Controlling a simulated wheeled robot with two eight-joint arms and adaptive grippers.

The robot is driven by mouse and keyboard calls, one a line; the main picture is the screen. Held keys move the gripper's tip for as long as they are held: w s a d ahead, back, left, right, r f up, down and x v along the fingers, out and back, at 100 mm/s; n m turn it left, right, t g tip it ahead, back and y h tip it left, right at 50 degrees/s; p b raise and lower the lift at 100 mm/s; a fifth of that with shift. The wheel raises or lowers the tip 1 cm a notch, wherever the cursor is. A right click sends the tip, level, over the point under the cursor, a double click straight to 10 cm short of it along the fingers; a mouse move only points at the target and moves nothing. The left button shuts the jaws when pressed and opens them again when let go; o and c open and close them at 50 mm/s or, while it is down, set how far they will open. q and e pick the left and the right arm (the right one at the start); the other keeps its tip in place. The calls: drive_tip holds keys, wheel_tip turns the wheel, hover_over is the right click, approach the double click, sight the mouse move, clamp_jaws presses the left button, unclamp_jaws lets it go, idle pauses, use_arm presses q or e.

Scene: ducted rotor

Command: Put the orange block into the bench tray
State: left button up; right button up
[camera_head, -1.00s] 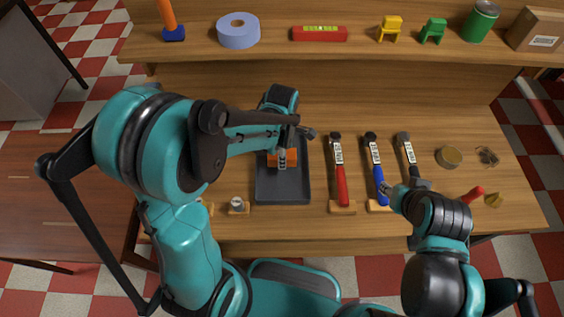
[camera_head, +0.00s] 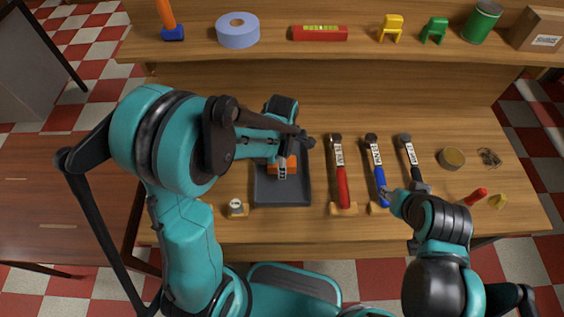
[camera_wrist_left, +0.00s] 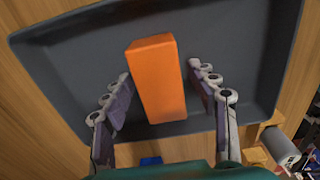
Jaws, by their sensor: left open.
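The orange block (camera_wrist_left: 157,80) is inside the dark grey bench tray (camera_wrist_left: 240,45) in the left wrist view. The block stands between the two fingers of my left gripper (camera_wrist_left: 160,74), with a gap on each side. That gripper is open. Whether the block rests flat on the tray floor is hard to tell. In the head view the block (camera_head: 275,169) shows partly behind my left gripper (camera_head: 284,166), over the far half of the tray (camera_head: 282,196). My right gripper (camera_head: 388,194) is beside the blue hammer's handle; its fingers are too small to read.
A red hammer (camera_head: 342,185), a blue hammer (camera_head: 377,175) and a black hammer (camera_head: 408,155) lie right of the tray. A round tin (camera_head: 452,158) is farther right. A shelf (camera_head: 270,52) behind holds tape, a red level and several other items.

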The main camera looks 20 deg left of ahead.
use_arm(q)
drive_tip(key=shift+r, duration=0.35)
wheel_tip(320, 180, up, 11)
drive_tip(key=p, duration=0.4)
drive_tip(key=s+a+r+m+t, duration=0.2)
drive_tip(key=s+r+m+t, duration=0.1)
drive_tip(key=m, duration=0.7)
drive_tip(key=s+a+r+m+t, duration=0.2)
drive_tip(key=s+r+m+t, duration=0.2)
drive_tip(key=s+m, duration=0.3)
drive_tip(key=r+m, duration=0.1)
drive_tip(key=m, duration=0.3)
drive_tip(key=shift+a, duration=0.25)
